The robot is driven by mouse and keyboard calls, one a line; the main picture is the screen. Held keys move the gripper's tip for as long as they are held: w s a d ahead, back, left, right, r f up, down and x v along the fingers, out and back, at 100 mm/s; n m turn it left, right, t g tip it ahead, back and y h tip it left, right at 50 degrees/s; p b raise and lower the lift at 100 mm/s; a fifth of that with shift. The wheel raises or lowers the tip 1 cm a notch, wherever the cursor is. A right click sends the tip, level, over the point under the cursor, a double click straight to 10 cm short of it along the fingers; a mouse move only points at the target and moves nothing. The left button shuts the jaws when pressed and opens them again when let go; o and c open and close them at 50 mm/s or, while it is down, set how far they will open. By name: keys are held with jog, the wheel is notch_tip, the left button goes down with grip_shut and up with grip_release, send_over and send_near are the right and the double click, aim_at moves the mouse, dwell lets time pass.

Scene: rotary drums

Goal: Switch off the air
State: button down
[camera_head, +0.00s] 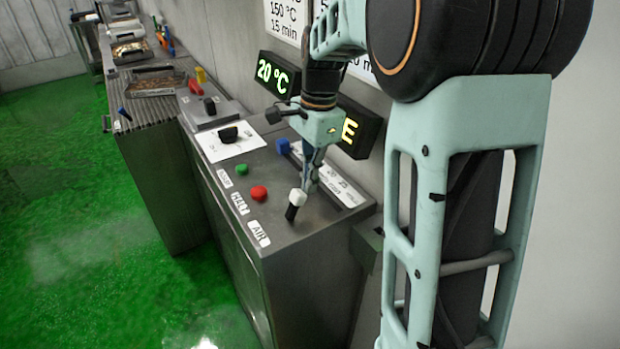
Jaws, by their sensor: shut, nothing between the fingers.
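The control panel (228,208) is a grey console with labels along its front edge, one reading AIR (258,233). Behind the AIR label stands a small lever (296,204), black below with a white top, tilted. My gripper (309,186) points down from above with its fingers shut and empty. Its tips are right beside the white top of the lever, just to its right in the picture. I cannot tell whether they touch it.
On the panel are a red button (258,193), a green button (242,170), a black knob (229,135) and a blue knob (283,146). A display (278,75) reads 20 °C behind. Benches run to the back left. The green floor (80,230) is clear.

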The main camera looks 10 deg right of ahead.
aim_at(293, 192)
jog(key=shift+a+r+h, duration=0.2)
jog(key=shift+a+h, duration=0.1)
jog(key=shift+h, duration=0.1)
jog(key=shift+s+a+r+t+h+b, duration=0.15)
jog(key=shift+a+t+h+b, duration=0.1)
jog(key=shift+a+h, duration=0.2)
jog(key=shift+s+a+r+t+h+b, duration=0.15)
jog(key=shift+a+t+h+b, duration=0.15)
jog(key=shift+h, duration=0.25)
jog(key=a+h+b, duration=0.2)
jog(key=s+a+t+h+b, duration=0.1)
jog(key=h+b, duration=0.1)
jog(key=shift+a+r+b, duration=0.15)
jog(key=shift+a+b, duration=0.15)
jog(key=shift+a, duration=0.05)
jog(key=shift+s+a+r+h, duration=0.1)
jog(key=shift+a+r+h, duration=0.05)
jog(key=shift+h, duration=0.15)
jog(key=shift+r, duration=0.35)
